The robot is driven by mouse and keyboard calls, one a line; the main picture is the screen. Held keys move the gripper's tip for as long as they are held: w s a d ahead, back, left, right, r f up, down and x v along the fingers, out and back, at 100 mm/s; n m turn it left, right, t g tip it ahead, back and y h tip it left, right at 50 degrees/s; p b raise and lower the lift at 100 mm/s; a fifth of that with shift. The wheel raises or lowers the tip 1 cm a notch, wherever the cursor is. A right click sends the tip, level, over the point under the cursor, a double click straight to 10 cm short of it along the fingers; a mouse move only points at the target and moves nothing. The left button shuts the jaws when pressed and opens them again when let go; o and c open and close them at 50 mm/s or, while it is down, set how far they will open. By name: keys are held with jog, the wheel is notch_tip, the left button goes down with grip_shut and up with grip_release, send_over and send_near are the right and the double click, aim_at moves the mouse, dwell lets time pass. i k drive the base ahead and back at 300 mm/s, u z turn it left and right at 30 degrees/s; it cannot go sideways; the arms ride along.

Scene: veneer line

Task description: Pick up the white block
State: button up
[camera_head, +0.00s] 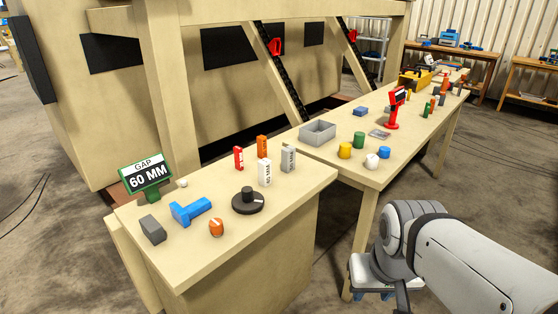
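The white block (265,174) stands upright on the near wooden table, with dark lettering on its side. A grey block (288,160) with lettering stands just behind it to the right. A red block (239,158) and an orange block (262,146) stand behind it to the left and back. A black round knob-topped disc (248,203) lies in front of it. My grey-white arm enters at the lower right, away from the white block.
The near table (190,262) also holds a blue T-shaped piece (190,211), a dark grey block (152,229), an orange rounded piece (216,228) and a green "GAP 60 MM" sign (147,173). The farther table has a grey bin (317,134), several cylinders and a red stand (393,112).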

aim_at(264, 169)
jog(key=u, duration=0.1)
jog(key=i, duration=1.4)
jog(key=z, duration=0.05)
